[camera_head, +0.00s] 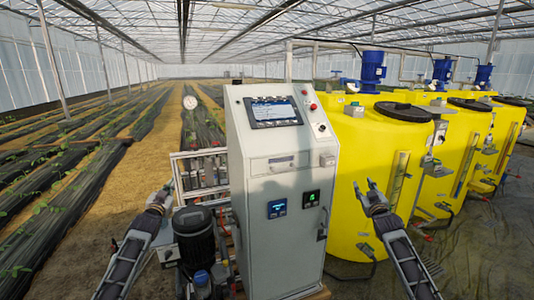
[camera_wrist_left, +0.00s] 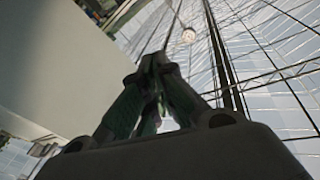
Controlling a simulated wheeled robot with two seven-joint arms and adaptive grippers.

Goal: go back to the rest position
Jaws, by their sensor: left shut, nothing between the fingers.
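My left gripper (camera_head: 162,194) is raised in front of the skid, left of the grey control cabinet (camera_head: 262,215). In the left wrist view its dark fingers (camera_wrist_left: 158,65) come together at the tips, with nothing between them. The fingers point up toward the greenhouse roof. My right gripper (camera_head: 364,184) is raised to the right of the cabinet, in front of a yellow tank (camera_head: 350,225). Its two fingertips stand apart and nothing is between them. Neither gripper visibly holds a thing.
A dark pump motor (camera_head: 194,235) stands low, close to my left forearm. Several yellow tanks with blue motors (camera_head: 372,70) line the right side. Planted rows (camera_head: 65,185) and bare soil lie open at the left.

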